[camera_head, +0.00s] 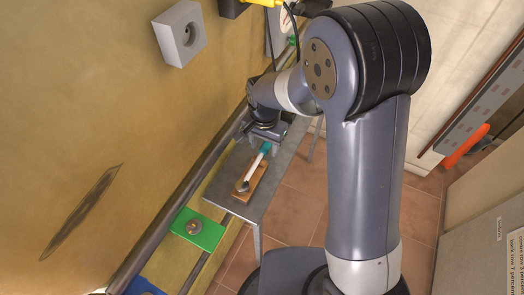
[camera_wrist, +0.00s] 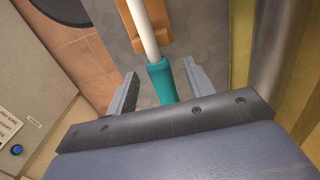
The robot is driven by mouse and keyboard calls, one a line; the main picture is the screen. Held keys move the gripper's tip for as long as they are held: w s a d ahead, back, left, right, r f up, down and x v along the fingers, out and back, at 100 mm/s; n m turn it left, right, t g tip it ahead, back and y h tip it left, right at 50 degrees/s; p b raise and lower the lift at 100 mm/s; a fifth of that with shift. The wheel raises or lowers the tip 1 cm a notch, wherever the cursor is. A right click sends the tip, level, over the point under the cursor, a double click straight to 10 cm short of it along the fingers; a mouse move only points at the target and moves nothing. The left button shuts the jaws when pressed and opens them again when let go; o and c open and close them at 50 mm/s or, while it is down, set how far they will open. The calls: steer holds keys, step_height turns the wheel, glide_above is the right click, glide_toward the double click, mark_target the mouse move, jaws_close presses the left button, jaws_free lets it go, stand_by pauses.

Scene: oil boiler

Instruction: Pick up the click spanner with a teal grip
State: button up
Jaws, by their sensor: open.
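The click spanner (camera_head: 253,169) has a white shaft, a dark head and a teal grip. It lies on a small wooden block (camera_head: 262,184) on a grey metal shelf (camera_head: 262,205). In the wrist view the teal grip (camera_wrist: 161,82) lies between the two fingers of my gripper (camera_wrist: 161,92), with a gap on each side. The white shaft (camera_wrist: 143,32) runs up out of the picture. In the head view my gripper (camera_head: 264,141) is over the grip end and hides part of it. The jaws are open and hold nothing.
A green plate (camera_head: 205,232) with a round fitting lies left of the shelf, beside a long metal pipe (camera_head: 172,224) along the wall. A grey socket box (camera_head: 176,33) is on the wall. Tiled floor (camera_head: 292,212) is open to the right of the shelf.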

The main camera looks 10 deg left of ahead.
steer(key=shift+f, duration=0.3)
steer(key=shift+c, duration=0.2)
jaws_close()
